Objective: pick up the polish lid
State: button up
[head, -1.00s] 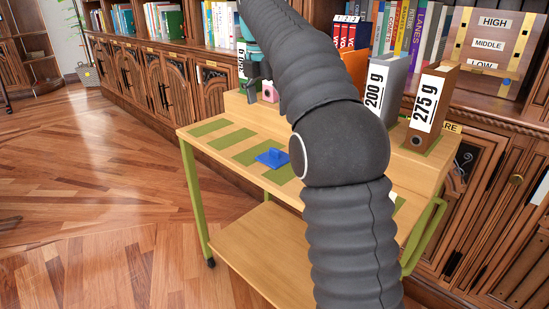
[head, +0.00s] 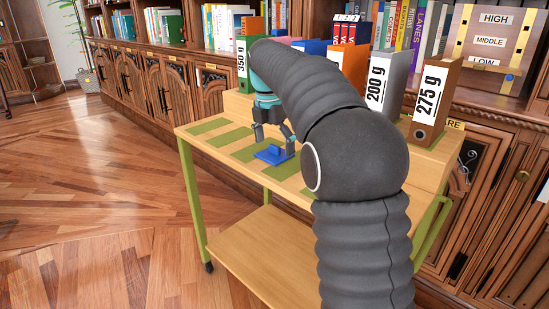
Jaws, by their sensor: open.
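A blue lid-like piece with a raised grip (head: 276,154), which I take to be the polish lid, lies flat on the wooden top of the cart (head: 205,125), on or beside a green strip. My gripper (head: 274,140) points down just above it with its fingers spread apart. One finger is to the left and one to the right, close to the raised grip. I cannot tell whether the right finger touches it. Nothing is held.
Binders marked 200 g (head: 388,82), 275 g (head: 436,100) and 350 g (head: 249,50) stand along the raised back of the cart. An orange binder (head: 350,64) is partly behind my arm. The cart top left of the lid is clear.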

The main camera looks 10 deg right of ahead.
jog(key=shift+f, duration=0.3)
jog(key=shift+d, duration=0.1)
jog(key=c, duration=1.6)
jog(key=shift+c, duration=0.4)
jog(key=shift+f, duration=0.15)
